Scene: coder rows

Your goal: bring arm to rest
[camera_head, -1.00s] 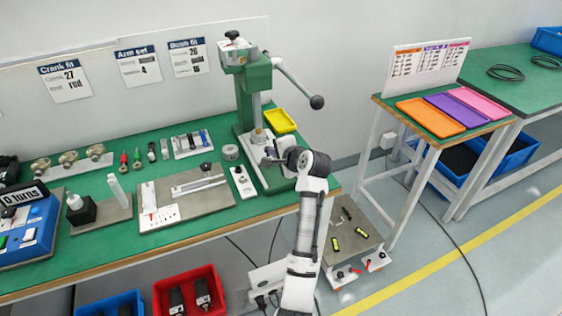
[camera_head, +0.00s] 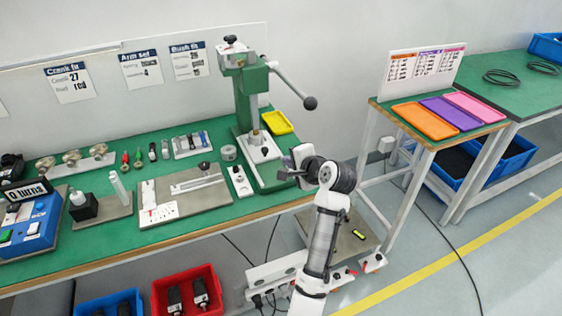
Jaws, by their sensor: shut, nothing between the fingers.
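My gripper (camera_head: 283,175) is at the end of my white and dark arm, in the middle of the head view. It is shut and empty. It is in the air near the front right corner of the green workbench (camera_head: 200,222), in front of the green press (camera_head: 253,100). My arm rises from the bottom of the picture and bends at a dark joint just right of the gripper. The fingertips are small and partly dark here.
A press lever (camera_head: 309,103) sticks out above my wrist. A small table with orange (camera_head: 424,121), purple and pink trays stands to the right. A low platform (camera_head: 345,232) is behind my forearm. Red (camera_head: 188,292) and blue (camera_head: 110,303) bins sit below the bench.

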